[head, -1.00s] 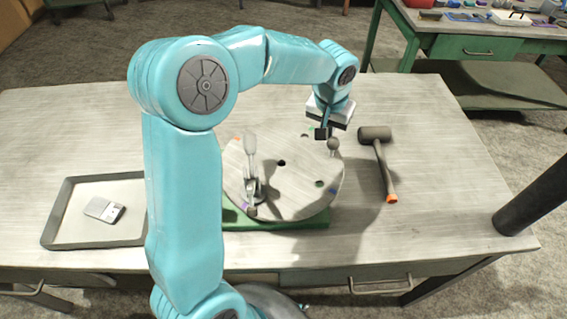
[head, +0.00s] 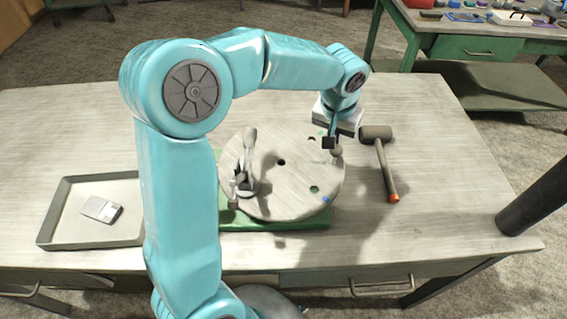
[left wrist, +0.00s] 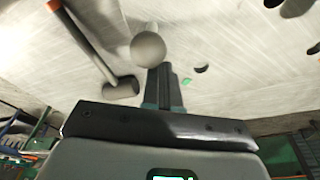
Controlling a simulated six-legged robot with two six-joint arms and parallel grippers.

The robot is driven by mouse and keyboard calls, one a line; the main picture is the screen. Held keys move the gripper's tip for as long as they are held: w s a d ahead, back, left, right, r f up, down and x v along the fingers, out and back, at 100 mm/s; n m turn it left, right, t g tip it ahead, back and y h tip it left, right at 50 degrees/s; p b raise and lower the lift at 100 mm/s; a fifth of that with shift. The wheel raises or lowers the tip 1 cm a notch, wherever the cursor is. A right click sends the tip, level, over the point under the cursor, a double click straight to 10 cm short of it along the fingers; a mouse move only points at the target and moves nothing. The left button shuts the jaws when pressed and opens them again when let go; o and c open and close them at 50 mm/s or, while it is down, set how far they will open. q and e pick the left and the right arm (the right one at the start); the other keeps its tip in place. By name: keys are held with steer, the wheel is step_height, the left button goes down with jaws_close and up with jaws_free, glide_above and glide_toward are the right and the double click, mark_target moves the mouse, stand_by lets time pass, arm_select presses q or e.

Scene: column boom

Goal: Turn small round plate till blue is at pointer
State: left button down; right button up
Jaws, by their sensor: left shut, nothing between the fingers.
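The small round plate (head: 285,195) lies on a green base (head: 275,225) on the bench. A blue mark (head: 325,199) is at its front right edge, with a green spot (head: 314,189) nearby. A grey ball knob (head: 337,151) stands at its right edge and also shows in the left wrist view (left wrist: 148,48). A metal clamp with a pale handle (head: 246,165) stands on its left part. My left gripper (head: 329,143) is shut and empty, right beside the knob; I cannot tell if they touch. I cannot make out the pointer. My right gripper is not in view.
A mallet (head: 380,160) lies to the right of the plate, close to my left gripper. A grey tray (head: 75,240) holding a small device (head: 101,209) is at the left. A black post (head: 530,205) is at the right. Bench space is clear at the front right.

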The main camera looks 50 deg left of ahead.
mark_target(339, 150)
arm_select(q)
steer(key=shift+s+d, duration=0.15)
steer(key=shift+d, duration=0.1)
steer(key=shift+s+d+b, duration=0.45)
steer(key=shift+d, duration=0.25)
stand_by(0.3)
steer(key=shift+s+d+b, duration=0.4)
steer(key=shift+s+d, duration=0.05)
steer(key=shift+d, duration=0.15)
steer(key=shift+s+d, duration=0.1)
steer(key=shift+s, duration=0.05)
steer(key=shift+s+d+b, duration=0.4)
steer(key=shift+s+d, duration=0.2)
steer(key=shift+s, duration=0.05)
